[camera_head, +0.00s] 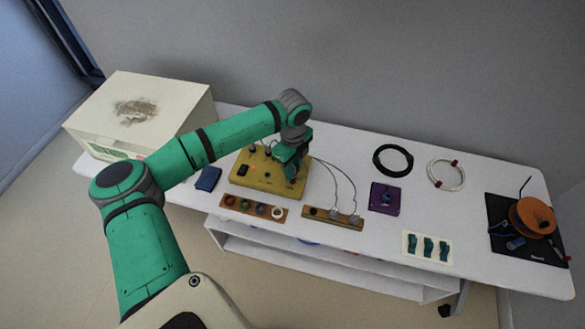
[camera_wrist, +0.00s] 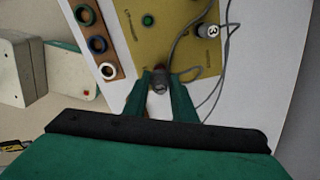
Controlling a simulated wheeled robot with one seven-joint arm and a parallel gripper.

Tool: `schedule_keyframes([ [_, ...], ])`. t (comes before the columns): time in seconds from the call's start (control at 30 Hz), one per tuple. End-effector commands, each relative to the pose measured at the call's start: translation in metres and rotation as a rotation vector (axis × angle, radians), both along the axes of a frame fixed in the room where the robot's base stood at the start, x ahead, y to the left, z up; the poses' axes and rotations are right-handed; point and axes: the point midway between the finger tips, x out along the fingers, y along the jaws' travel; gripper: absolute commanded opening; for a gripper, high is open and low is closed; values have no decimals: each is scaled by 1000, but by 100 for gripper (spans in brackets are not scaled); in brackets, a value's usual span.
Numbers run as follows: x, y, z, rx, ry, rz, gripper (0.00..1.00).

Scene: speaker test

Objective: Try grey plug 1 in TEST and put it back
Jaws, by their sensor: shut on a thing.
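The yellow test box (camera_head: 262,184) stands on the white table. My gripper (camera_head: 290,172) is over its right part. In the wrist view the fingers of my gripper (camera_wrist: 165,88) are shut on a grey plug (camera_wrist: 160,82), at the lower edge of the yellow box (camera_wrist: 185,52). Its number is not readable, and I cannot tell whether its tip is in a socket. A grey plug marked 3 (camera_wrist: 207,30) stands at the box's right side in the wrist view. The wooden rack (camera_head: 319,214) holds two grey plugs (camera_head: 334,213) with cables; its left end shows no plug.
A wooden strip (camera_head: 253,207) with several coloured rings lies in front of the box. Thin grey cables (camera_head: 345,172) arc across the table on the right. A purple box (camera_head: 385,198), cable coils (camera_head: 393,160) and an orange spool (camera_head: 532,217) stand farther right. A large white case (camera_head: 140,110) is at left.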

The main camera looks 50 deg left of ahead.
Motion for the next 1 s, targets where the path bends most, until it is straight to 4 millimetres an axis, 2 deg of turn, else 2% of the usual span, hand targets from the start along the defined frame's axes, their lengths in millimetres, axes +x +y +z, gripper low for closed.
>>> schedule_keyframes([
  [1.0, 0, 0, -9, 0, 0, 0, 1],
])
